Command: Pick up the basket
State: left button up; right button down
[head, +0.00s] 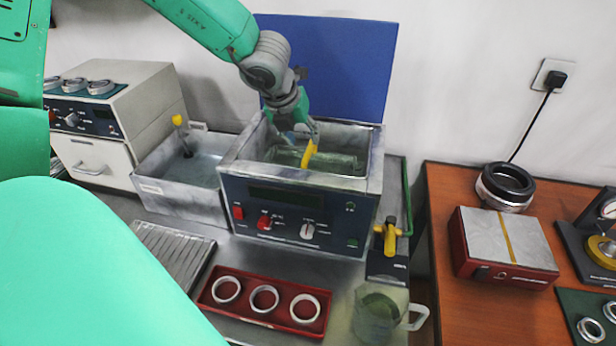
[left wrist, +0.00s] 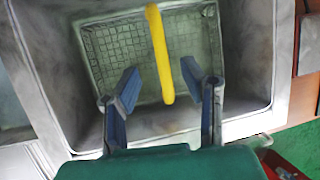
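The basket is a wire mesh basket (left wrist: 118,48) with a yellow handle (left wrist: 160,55). It sits inside the metal tank of the blue-fronted cleaning machine (head: 300,215). In the head view the yellow handle (head: 309,154) stands up above the tank's inside. My left gripper (head: 303,138) reaches down into the tank opening from above. In the left wrist view my left gripper (left wrist: 160,88) is open, with one finger on each side of the handle and apart from it. My right gripper does not show in either view.
A red tray (head: 243,312) with three rings lies in front of the machine, beside a glass beaker (head: 375,315). A grey basin (head: 180,192) stands at the left. A blue lid (head: 345,65) rises behind the tank. A wooden table (head: 450,310) is at the right.

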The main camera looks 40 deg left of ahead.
aim_at(310, 149)
pick_arm(q)
jog(key=shift+w+d+f, duration=0.25)
jog(key=shift+d+f, duration=0.05)
jog(key=shift+f, duration=0.15)
jog(key=shift+w+f, duration=0.1)
jog(key=shift+f, duration=0.25)
jog(key=x, duration=0.3)
jog(key=shift+w+f+b, duration=0.1)
jog(key=shift+f+b, duration=0.15)
jog(key=shift+b, duration=0.15)
jog(key=shift+w+a+f, duration=0.15)
jog(key=shift+a+f, duration=0.05)
jog(key=shift+f, duration=0.05)
jog(key=shift+a, duration=0.25)
grip_shut()
jog(key=shift+d+r, duration=0.15)
jog(key=shift+d, duration=0.25)
